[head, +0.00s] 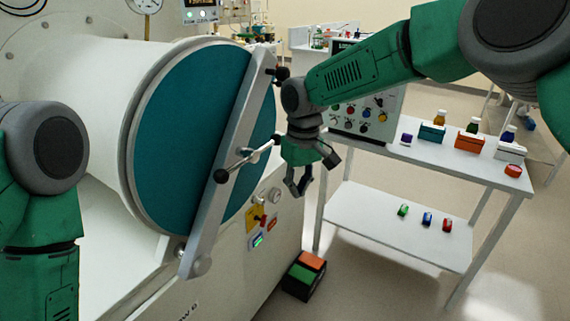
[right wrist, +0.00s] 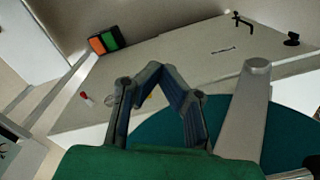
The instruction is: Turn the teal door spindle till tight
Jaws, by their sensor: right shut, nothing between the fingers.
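The teal door (head: 190,130) is a round disc closing a white cylindrical port, with a grey metal bar (head: 222,150) slanting across it. The spindle handle (head: 245,160) stands out from the bar and has black knobs; one knob (head: 221,176) shows at its lower left.
A white table (head: 420,158) with colored boxes and bottles stands at the right, with small items on its lower shelf (head: 395,222). A control panel (head: 372,112) is behind my right arm. A black box with green and orange tops (head: 303,277) sits on the floor.

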